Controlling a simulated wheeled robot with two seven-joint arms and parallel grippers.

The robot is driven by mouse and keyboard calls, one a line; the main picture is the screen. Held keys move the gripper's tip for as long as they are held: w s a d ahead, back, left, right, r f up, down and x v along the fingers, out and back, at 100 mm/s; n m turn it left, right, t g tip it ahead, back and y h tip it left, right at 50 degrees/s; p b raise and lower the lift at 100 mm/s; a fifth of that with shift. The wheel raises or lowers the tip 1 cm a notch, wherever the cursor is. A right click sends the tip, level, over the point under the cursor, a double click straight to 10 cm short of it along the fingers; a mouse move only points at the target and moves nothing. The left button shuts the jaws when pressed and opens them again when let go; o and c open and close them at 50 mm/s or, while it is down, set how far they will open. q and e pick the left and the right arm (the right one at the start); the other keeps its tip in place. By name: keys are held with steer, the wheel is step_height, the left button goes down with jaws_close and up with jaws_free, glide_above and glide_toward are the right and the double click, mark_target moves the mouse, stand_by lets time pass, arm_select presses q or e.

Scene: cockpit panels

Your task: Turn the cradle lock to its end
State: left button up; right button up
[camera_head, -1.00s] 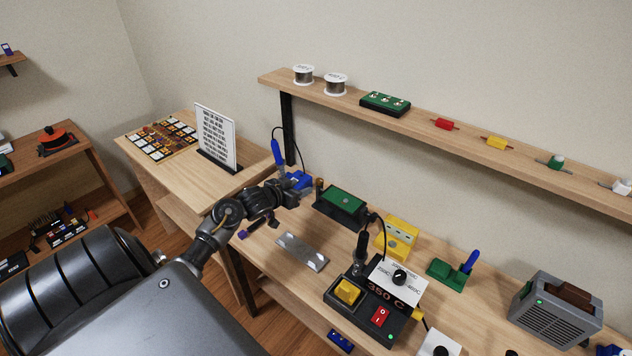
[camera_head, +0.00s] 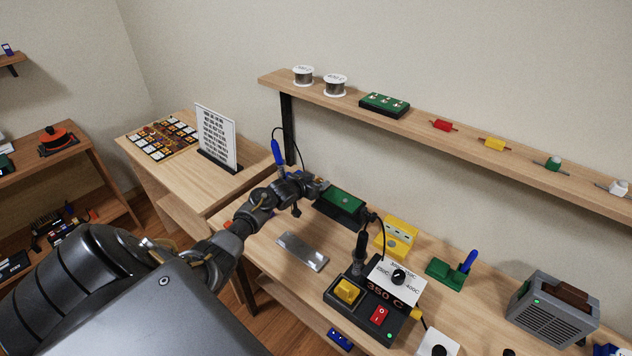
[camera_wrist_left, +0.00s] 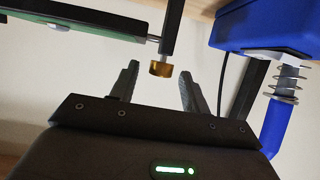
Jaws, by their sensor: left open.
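The cradle (camera_head: 324,206) is a black frame holding a green board (camera_head: 345,201) on the bench. In the left wrist view the cradle's black frame (camera_wrist_left: 172,28) shows at the upper left. A small brass knob, which looks like the cradle lock (camera_wrist_left: 160,68), sits at the end of the frame. My left gripper (camera_head: 322,184) is at the cradle's left end in the head view and covers the knob there. In the left wrist view its open fingers (camera_wrist_left: 160,80) stand on either side of the knob, with gaps visible. My right gripper is not in view.
A blue iron stand (camera_wrist_left: 265,28) with a spring is close to the right finger in the left wrist view. A soldering station (camera_head: 370,300), a yellow block (camera_head: 396,238) and a metal plate (camera_head: 302,251) are on the bench. A shelf (camera_head: 420,120) runs above.

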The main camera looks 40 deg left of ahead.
arm_select(q)
steer(key=shift+c, duration=0.4)
steer(key=c, duration=0.9)
steer(key=shift+a+f+m+h+b, duration=0.15)
steer(key=shift+m+h+b, duration=0.15)
steer(key=shift+h+b, duration=0.15)
steer(key=m+h+b, duration=0.2)
steer(key=b, duration=0.1)
steer(key=m+h+b, duration=0.1)
steer(key=h+b, duration=0.1)
steer(key=shift+a+f, duration=0.1)
steer(key=shift+a, duration=0.15)
steer(key=shift+r+m+g+h+b, duration=0.2)
steer(key=shift+m+g+h+b, duration=0.1)
steer(key=shift+m+b, duration=0.2)
steer(key=o, duration=1)
